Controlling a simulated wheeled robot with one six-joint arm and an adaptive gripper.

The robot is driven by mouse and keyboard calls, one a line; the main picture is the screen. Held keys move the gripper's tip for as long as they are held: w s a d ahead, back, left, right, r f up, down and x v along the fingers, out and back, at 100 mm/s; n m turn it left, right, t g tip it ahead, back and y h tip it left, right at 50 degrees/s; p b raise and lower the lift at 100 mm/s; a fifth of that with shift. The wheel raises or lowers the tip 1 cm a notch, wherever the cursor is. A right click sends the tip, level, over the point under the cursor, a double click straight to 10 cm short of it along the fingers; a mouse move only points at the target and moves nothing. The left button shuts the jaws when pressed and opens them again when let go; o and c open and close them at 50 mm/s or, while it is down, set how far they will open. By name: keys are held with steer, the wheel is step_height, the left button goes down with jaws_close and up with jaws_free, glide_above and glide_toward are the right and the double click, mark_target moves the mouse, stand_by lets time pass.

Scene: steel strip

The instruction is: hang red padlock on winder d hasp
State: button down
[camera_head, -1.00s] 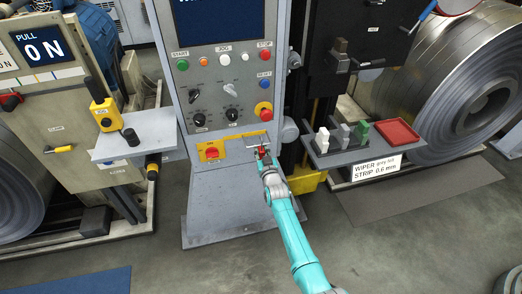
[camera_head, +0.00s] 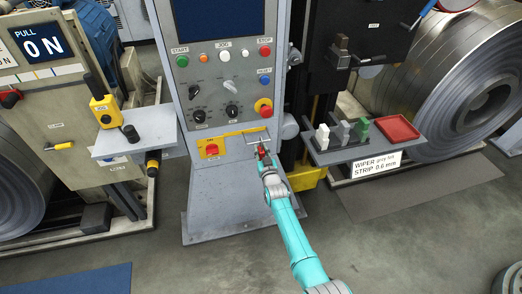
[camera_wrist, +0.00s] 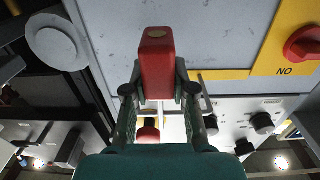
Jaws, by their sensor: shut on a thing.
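The red padlock (camera_wrist: 157,62) is held between the two fingers of my gripper (camera_wrist: 160,92), close to the camera in the wrist view. Its shackle cannot be made out clearly. In the head view my gripper (camera_head: 264,158) and the red padlock (camera_head: 262,150) are at the lower right of the grey control console, in front of its small hasp area (camera_head: 257,139). The hasp is tiny and partly covered by my gripper. I cannot tell whether the padlock touches it.
A red rotary switch (camera_head: 211,150) on a yellow plate sits left of the hasp area. A red emergency button (camera_head: 264,106) is above. A shelf (camera_head: 340,150) with small blocks and a red tray (camera_head: 397,129) is to the right.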

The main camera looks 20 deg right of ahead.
steer(key=shift+f, duration=0.5)
stand_by(0.3)
steer(key=c, duration=0.9)
jaws_free()
steer(key=shift+f, duration=0.1)
steer(key=s, duration=1.2)
steer(key=shift+a, duration=0.1)
